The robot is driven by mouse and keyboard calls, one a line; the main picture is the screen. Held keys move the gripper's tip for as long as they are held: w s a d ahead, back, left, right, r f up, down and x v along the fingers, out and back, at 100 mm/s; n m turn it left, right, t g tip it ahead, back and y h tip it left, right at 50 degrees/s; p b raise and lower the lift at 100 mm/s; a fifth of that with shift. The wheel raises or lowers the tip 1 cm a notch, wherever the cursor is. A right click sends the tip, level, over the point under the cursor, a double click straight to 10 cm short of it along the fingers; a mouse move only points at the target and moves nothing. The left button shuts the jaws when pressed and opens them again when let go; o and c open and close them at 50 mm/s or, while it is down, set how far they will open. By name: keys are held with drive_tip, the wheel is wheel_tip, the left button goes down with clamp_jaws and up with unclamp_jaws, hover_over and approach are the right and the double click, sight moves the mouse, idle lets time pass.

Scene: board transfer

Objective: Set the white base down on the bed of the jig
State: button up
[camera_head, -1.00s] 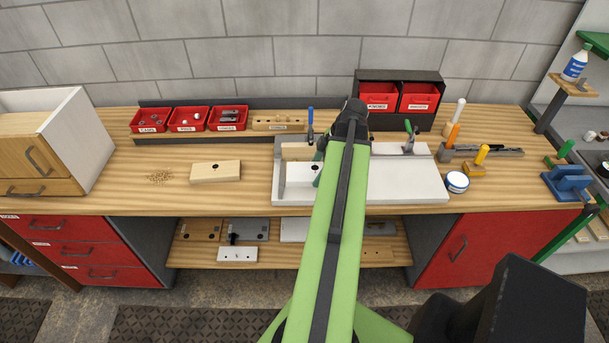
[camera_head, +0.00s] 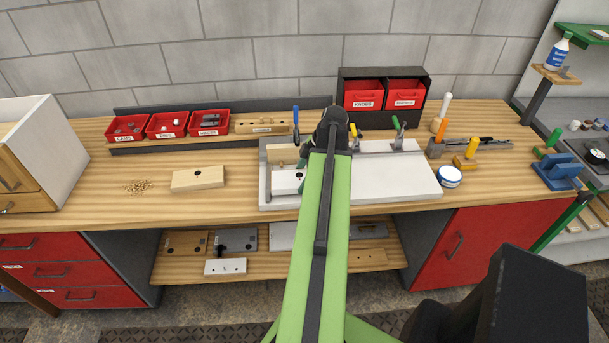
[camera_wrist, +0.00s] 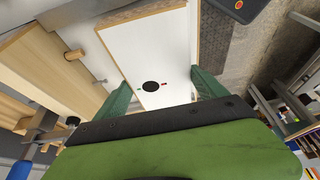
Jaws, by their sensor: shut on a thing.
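The white base (camera_wrist: 148,52) fills the middle of the wrist view, with light brown edges, a round black hole and a small red mark. My gripper (camera_wrist: 160,80) has its green fingers shut on either side of it. In the head view the white base (camera_head: 285,184) shows at the left end of the white jig (camera_head: 385,180), inside its raised left edge. My arm hides its right part and most of my gripper. I cannot tell whether the base touches the bed or hangs just above it.
A wooden block (camera_head: 198,178) and a small pile of pellets (camera_head: 138,187) lie left of the jig. Red bins (camera_head: 166,125) stand behind. Upright clamp handles (camera_head: 397,126) rise at the jig's back. A white round tin (camera_head: 449,177) stands to its right.

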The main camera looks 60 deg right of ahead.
drive_tip(key=shift+f, duration=0.35)
drive_tip(key=o, duration=1.6)
drive_tip(key=shift+o, duration=0.2)
drive_tip(key=shift+r, duration=0.1)
drive_tip(key=shift+r, duration=0.35)
drive_tip(key=p+v, duration=1.1)
drive_tip(key=v, duration=0.1)
drive_tip(key=shift+p, duration=0.35)
